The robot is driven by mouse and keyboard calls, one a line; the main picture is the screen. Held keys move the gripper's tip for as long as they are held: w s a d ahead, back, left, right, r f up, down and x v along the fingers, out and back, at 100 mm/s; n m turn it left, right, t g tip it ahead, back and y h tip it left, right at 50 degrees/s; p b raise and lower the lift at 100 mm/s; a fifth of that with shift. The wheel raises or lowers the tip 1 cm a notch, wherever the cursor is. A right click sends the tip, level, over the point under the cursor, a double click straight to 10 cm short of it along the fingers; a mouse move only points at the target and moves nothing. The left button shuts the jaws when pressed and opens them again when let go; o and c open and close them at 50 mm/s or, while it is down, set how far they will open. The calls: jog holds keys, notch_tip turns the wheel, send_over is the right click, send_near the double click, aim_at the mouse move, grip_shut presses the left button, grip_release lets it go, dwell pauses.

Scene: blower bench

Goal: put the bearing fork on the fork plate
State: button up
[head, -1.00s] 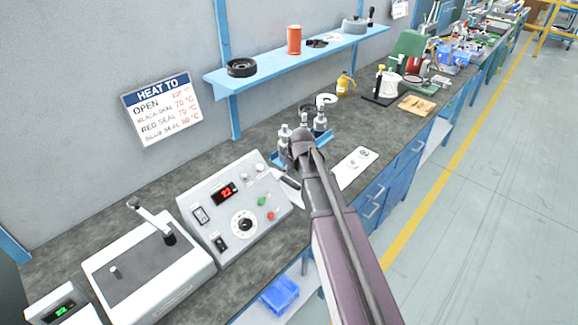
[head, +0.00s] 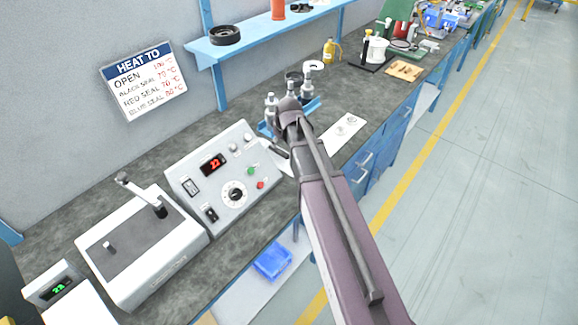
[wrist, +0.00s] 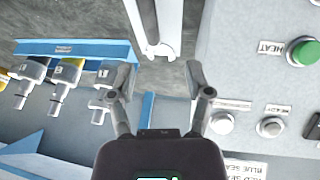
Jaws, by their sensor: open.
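A pale two-pronged piece (wrist: 157,28), which looks like the bearing fork, lies at the top middle of the wrist view, its prong tips toward my gripper. In the head view a pale piece (head: 283,168) shows beside the control box, partly hidden by my arm. My gripper (wrist: 161,82) is open, with nothing between its fingers; the prong tips are just beyond the fingertips in the picture. I cannot tell the height gap. I cannot pick out the fork plate for sure; a white plate (head: 343,132) with round marks lies right of my arm.
A grey control box (head: 212,180) with a red display stands left of my gripper. A blue rack (wrist: 75,50) holding several metal tools is on its other side. A shelf (head: 262,36) runs along the wall. A heater-like unit (head: 140,245) stands at the near left.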

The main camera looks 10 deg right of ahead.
jog(key=s+f+m+g, duration=0.1)
jog(key=s+m+g, duration=0.3)
jog(key=s, duration=1.7)
jog(key=m, duration=0.3)
jog(key=shift+s+f+g+h, duration=0.2)
jog(key=shift+f+g+h, duration=0.1)
jog(key=shift+h, duration=0.1)
